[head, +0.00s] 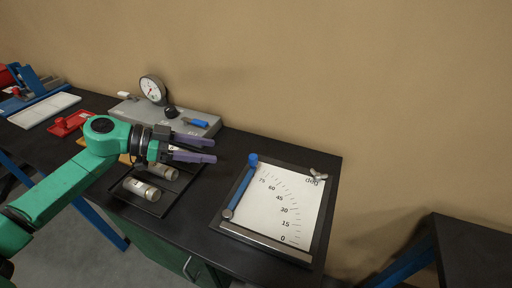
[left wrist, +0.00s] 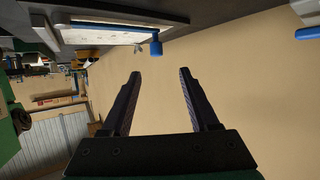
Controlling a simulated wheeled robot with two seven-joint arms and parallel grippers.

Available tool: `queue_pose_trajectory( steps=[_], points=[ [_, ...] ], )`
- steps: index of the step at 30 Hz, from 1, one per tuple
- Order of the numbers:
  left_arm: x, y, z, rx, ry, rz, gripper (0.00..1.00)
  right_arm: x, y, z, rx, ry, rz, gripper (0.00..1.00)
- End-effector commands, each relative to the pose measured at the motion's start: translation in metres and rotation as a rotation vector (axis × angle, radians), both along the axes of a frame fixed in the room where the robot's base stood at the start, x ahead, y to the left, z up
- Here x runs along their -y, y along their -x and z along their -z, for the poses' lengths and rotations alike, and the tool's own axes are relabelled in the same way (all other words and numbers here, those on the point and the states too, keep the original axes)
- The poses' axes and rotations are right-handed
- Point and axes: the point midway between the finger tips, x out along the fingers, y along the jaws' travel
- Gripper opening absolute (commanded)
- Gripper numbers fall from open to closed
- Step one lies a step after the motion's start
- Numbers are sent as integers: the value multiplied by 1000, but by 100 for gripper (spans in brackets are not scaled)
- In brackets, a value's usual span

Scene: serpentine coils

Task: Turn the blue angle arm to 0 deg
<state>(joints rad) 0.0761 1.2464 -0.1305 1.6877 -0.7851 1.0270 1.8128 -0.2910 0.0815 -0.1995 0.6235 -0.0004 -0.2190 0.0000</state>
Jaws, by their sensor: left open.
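The blue angle arm (head: 241,188) lies along the left side of the white angle board (head: 277,204). Its round grey pivot is at the lower left and its blue knob (head: 253,159) is at the top, past the 75 mark. The 0 mark is at the board's lower right. My left gripper (head: 212,150) is open and empty, to the left of the blue knob and apart from it. In the left wrist view the two fingers (left wrist: 158,85) are spread with nothing between them, and the blue knob (left wrist: 156,47) shows above them. My right gripper is not in view.
A grey base with a dial gauge (head: 153,89) and a blue handle stands behind my left gripper. A black tray (head: 132,205) with metal cylinders lies below my left arm. A wing nut (head: 318,175) sits at the board's upper right corner. The table ends just right of the board.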

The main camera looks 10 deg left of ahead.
Motion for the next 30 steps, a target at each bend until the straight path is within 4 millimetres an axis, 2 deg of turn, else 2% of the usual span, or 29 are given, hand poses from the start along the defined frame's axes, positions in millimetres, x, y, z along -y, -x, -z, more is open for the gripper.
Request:
queue_pose_trajectory(
  steps=[2, 6, 10, 13, 18, 25, 26, 30],
  points=[
    [14, -6, -2, 6, 6, 4, 61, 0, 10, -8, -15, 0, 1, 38],
    [47, -21, 11, 5, 9, 5, 61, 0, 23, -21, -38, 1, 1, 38],
    [76, -35, 27, 3, 8, 4, 61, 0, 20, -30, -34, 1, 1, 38],
    [95, -43, 36, 2, 4, 4, 61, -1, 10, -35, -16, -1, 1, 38],
    [111, -51, 47, 2, 2, 3, 61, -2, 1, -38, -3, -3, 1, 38],
    [113, -51, 50, 2, 0, 3, 61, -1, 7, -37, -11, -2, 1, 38],
    [112, -51, 50, 2, 0, 3, 57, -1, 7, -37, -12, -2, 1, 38],
    [112, -51, 50, 2, 0, 2, 4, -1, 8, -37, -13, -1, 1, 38]
  ],
)
